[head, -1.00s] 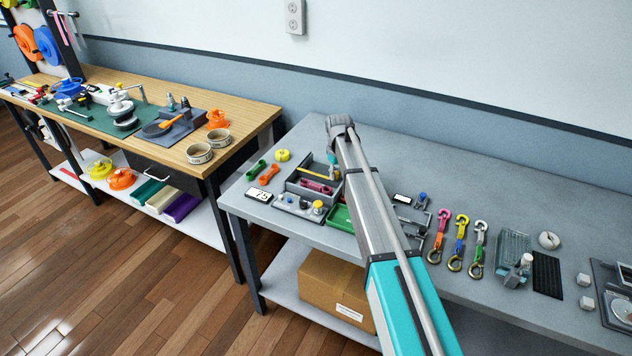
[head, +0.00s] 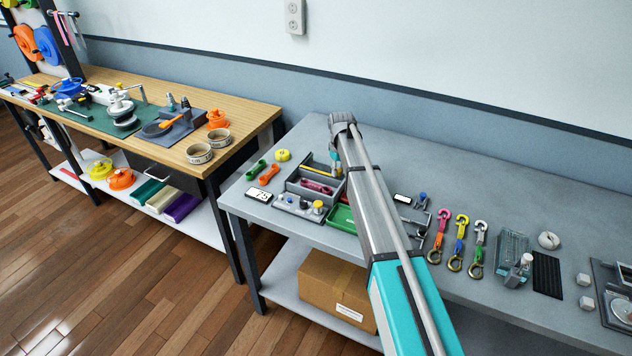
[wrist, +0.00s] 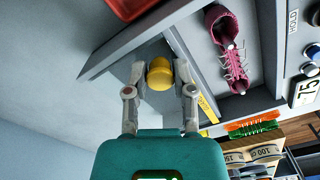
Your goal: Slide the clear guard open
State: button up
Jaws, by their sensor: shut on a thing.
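My gripper (wrist: 160,80) is shut on a round yellow knob (wrist: 159,72) in the wrist view, with one finger on each side of it. The knob sits by the edge of the grey divided tray (wrist: 160,33). A pale, see-through-looking panel (wrist: 124,72) lies around the knob and seems to be the clear guard; its outline is hard to make out. In the head view my gripper (head: 335,163) is small at the tray's (head: 293,187) back right corner, partly hidden by my arm. The guard cannot be told apart there.
A red bin (wrist: 130,8) is close by in the wrist view. The bench behind is clear.

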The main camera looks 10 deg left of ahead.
jog(key=o, duration=0.6)
jog(key=shift+w, duration=0.15)
jog(key=shift+c, duration=0.2)
jog(key=shift+r, duration=0.1)
jog(key=shift+r+p, duration=2.95)
jog(key=shift+p, duration=0.1)
jog(key=shift+c, duration=1.2)
jog(key=shift+r+p, duration=0.4)
jog(key=shift+p, duration=0.05)
jog(key=c, duration=0.4)
notch_tip(320, 180, up, 5)
jog(key=p, duration=0.5)
